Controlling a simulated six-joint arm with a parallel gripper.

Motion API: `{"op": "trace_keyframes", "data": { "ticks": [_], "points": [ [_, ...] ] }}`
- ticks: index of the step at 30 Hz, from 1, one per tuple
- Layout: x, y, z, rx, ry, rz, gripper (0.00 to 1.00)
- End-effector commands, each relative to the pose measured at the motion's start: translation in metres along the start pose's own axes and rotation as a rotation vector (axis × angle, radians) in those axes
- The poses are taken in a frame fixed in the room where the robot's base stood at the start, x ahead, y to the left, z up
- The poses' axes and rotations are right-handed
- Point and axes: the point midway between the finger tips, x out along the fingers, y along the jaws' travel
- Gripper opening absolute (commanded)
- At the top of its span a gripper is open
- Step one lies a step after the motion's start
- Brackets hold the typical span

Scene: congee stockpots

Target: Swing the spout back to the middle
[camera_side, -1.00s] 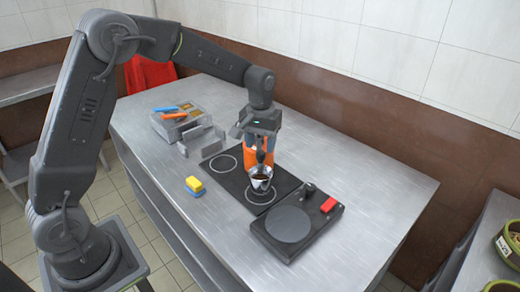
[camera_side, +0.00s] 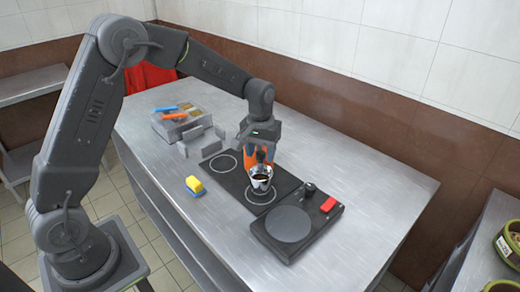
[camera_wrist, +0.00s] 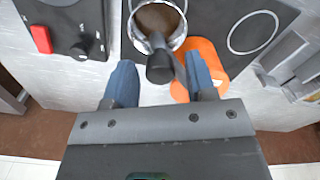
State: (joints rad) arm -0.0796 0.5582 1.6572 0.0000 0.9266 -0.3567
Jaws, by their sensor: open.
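A small metal pot (camera_side: 261,183) with brown contents stands on the front ring of the black hob; it also shows at the top of the wrist view (camera_wrist: 141,42). A dark rounded handle or stub (camera_wrist: 160,66) sticks out from its rim toward my gripper. I cannot tell whether this is the spout; no other clear spout shows. In the side view my gripper (camera_side: 261,156) is just behind the pot. An orange object (camera_wrist: 205,62) lies close behind the right finger.
A black plate unit (camera_side: 290,222) with a dial and red block (camera_side: 328,204) stands right of the hob (camera_side: 229,178). Grey upright plates (camera_side: 210,148) and a tray (camera_side: 157,121) stand behind. The steel table's right part is clear.

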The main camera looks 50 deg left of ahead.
Motion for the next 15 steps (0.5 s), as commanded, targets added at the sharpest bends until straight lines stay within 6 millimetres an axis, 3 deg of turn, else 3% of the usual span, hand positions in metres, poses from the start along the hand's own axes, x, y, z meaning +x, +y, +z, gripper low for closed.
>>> {"op": "trace_keyframes", "data": {
  "ticks": [3,12,15],
  "points": [
    [0.0001,0.0000,0.0000,0.000,0.000,0.000,0.51],
    [-0.0002,0.0000,-0.0001,0.000,0.000,0.000,0.23],
    [-0.0002,0.0000,-0.0001,0.000,0.000,0.000,0.23]
  ]
}}
